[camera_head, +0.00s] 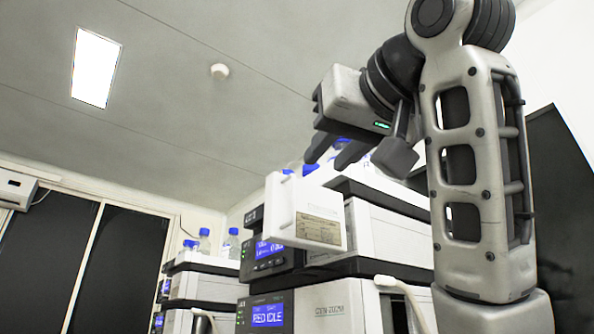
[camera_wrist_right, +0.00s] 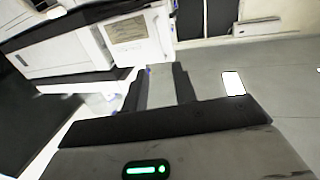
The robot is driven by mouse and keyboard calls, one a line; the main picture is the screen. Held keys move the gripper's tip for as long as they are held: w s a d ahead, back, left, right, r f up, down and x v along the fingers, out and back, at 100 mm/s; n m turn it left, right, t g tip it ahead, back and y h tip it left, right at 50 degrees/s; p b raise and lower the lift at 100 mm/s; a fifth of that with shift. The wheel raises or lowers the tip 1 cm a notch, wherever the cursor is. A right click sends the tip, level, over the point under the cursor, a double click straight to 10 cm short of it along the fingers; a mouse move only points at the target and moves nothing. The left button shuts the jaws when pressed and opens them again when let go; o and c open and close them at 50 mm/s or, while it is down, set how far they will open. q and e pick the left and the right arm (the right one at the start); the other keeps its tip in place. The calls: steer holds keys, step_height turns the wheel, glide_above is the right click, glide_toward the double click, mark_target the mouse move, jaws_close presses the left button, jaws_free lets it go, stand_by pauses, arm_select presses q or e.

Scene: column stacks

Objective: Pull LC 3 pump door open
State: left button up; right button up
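The pump door (camera_head: 305,212) is a white panel with a printed label on its face, standing out at an angle from the front of a stacked white and dark instrument in the head view. It also shows in the right wrist view (camera_wrist_right: 155,35). I cannot read a number that marks the unit as LC 3. My right gripper (camera_head: 333,157) is above the door, near its top edge, with its two dark fingers apart and nothing between them. In the wrist view the fingers (camera_wrist_right: 160,78) point toward the door and look clear of it. My left gripper is out of view.
Blue-capped bottles (camera_head: 340,143) stand on top of the stack, partly hidden behind my right gripper. A lower module (camera_head: 330,309) with a blue display sits beneath. A second stack (camera_head: 203,263) with bottles stands farther back on the left. Dark panels (camera_head: 105,268) line the wall.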

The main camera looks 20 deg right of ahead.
mark_target(294, 193)
steer(key=w, duration=0.3)
steer(key=w+p, duration=0.1)
steer(key=w, duration=0.3)
steer(key=w+a+p, duration=0.1)
steer(key=w, duration=0.3)
steer(key=shift+a, duration=0.1)
jaws_close()
